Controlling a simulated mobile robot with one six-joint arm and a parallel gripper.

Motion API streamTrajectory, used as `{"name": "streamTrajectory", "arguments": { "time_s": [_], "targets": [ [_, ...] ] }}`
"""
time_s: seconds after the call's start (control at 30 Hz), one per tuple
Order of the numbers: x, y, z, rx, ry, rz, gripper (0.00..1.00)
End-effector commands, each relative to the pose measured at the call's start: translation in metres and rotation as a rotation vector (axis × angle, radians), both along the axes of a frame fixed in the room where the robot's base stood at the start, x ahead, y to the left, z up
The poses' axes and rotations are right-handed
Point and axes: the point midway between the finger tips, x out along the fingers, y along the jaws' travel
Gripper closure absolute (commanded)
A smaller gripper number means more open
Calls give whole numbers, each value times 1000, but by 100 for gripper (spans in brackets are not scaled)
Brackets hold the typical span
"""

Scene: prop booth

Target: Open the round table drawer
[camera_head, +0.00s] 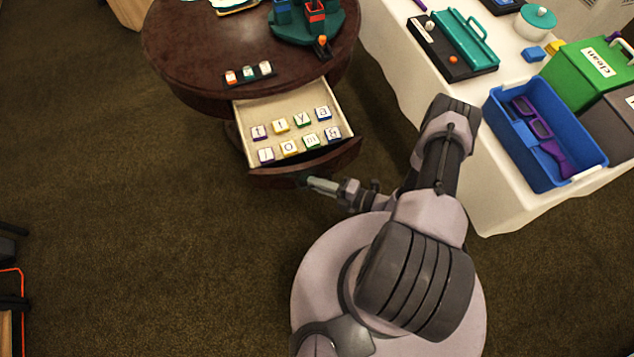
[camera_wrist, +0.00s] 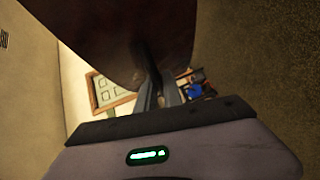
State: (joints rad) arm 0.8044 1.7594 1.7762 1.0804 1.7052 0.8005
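The round dark wood table (camera_head: 185,50) stands at the upper left of the head view. Its drawer (camera_head: 240,125) is pulled well out, showing a pale inside with several letter tiles (camera_head: 282,125). The curved dark drawer front (camera_head: 335,155) faces me, and it fills the top of the wrist view (camera_wrist: 110,30). My gripper (camera_head: 308,182) is at the middle of the drawer front. In the wrist view my gripper's fingers (camera_wrist: 158,88) are close together and reach up to the front. They look shut on the handle, which is mostly hidden.
A white-clothed table (camera_head: 485,205) stands to the right, close to my arm. It holds a blue bin (camera_head: 520,150) with purple items, a green box (camera_head: 585,75) and a teal-handled case (camera_head: 450,45). Carpet (camera_head: 150,240) is clear at the left and below the drawer.

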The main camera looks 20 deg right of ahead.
Motion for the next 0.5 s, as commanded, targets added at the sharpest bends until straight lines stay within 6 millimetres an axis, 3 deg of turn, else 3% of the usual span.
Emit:
{"name": "streamTrajectory", "arguments": {
  "time_s": [0.5],
  "targets": [
    [0, -1, 0, 0, 0, -1, 80]
  ]
}}
